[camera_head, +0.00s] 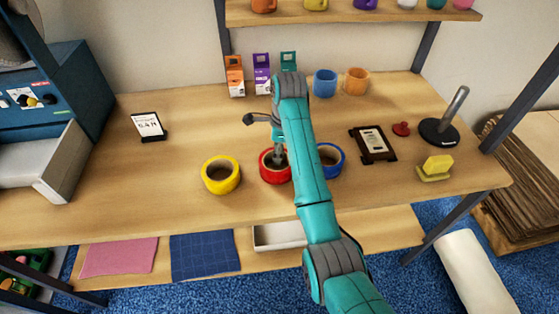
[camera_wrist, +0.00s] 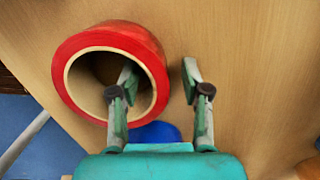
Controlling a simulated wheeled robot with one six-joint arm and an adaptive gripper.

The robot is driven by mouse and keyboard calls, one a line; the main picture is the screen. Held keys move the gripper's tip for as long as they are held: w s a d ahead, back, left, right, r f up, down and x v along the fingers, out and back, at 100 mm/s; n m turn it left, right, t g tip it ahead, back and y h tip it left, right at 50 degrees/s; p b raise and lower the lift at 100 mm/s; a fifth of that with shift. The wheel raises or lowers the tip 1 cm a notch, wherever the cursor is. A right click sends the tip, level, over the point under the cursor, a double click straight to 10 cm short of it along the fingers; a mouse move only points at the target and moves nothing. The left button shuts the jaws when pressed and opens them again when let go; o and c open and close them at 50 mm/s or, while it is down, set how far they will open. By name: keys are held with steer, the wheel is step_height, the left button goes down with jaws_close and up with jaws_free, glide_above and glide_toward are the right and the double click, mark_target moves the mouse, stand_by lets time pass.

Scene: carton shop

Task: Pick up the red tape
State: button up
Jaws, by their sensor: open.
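The red tape (camera_head: 270,179) lies flat on the workbench, between a yellow tape roll (camera_head: 221,186) and a blue tape roll (camera_head: 334,163). My gripper (camera_head: 279,153) is over the red tape and points down. In the wrist view the red tape (camera_wrist: 152,62) fills the upper left. My open gripper (camera_wrist: 160,74) straddles its right wall: one finger shows over the ring's hole, the other outside the ring. I cannot tell how deep the fingertips reach. My arm hides part of the blue roll.
The workbench (camera_head: 120,190) also bears a small display card (camera_head: 148,126), a dark framed tablet (camera_head: 373,143), a red knob-like piece (camera_head: 401,129), a black-based stand (camera_head: 438,132) and a yellow sponge-like block (camera_head: 437,166). Small cartons and mugs stand along the back. The bench's left middle is clear.

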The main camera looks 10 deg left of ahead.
jaws_close()
steer(key=shift+r, duration=0.2)
